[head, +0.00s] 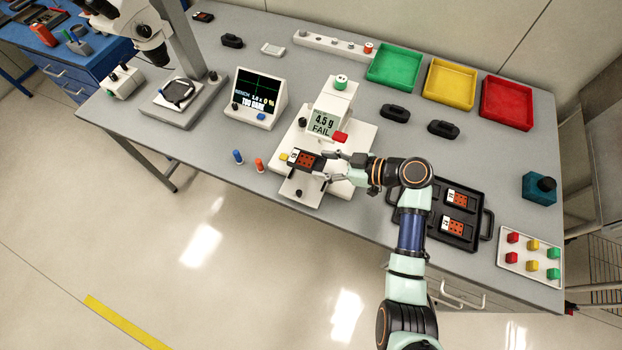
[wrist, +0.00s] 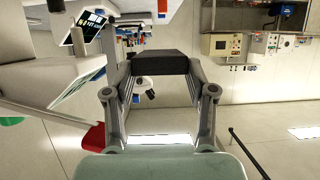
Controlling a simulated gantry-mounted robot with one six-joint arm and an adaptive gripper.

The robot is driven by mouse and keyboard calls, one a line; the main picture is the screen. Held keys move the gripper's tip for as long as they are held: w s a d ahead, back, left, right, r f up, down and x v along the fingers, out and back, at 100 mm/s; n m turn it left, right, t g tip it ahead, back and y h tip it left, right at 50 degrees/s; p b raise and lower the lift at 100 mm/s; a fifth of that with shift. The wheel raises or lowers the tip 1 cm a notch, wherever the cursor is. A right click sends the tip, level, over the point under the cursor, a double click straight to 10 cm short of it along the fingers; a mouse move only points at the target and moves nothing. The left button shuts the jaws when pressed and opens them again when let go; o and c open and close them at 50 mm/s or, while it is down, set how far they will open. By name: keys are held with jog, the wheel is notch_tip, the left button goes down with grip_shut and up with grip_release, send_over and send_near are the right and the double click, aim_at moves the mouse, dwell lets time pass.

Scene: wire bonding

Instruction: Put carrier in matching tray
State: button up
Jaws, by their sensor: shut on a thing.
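A black carrier (head: 306,161) with an orange-red chip is gripped by my gripper (head: 324,164) in front of the white tester (head: 328,120). The tester's screen reads "4.5 g FAIL". In the wrist view the carrier (wrist: 160,63) shows as a dark block between the fingers of my gripper (wrist: 160,75). I cannot tell whether it touches the tester's stage. A green tray (head: 395,68), a yellow tray (head: 450,82) and a red tray (head: 507,103) stand in a row at the back right, all empty.
A black rack (head: 434,215) with two more carriers lies right of the tester, partly behind my arm. A white plate (head: 530,257) holds several coloured caps. Black objects (head: 396,112) (head: 443,129) lie before the trays. A monitor (head: 258,98) and microscope (head: 180,90) stand left.

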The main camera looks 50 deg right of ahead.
aim_at(324, 184)
notch_tip(324, 184, down, 8)
jog(key=shift+f+b, duration=0.2)
jog(key=shift+b, duration=0.9)
jog(key=shift+f, duration=0.4)
jog(key=shift+c, duration=1.1)
jog(key=o, duration=1.4)
jog(key=shift+r, duration=0.1)
jog(key=p+v, duration=0.1)
jog(key=v, duration=0.6)
jog(key=shift+s+r, duration=0.15)
jog(key=shift+s, duration=0.2)
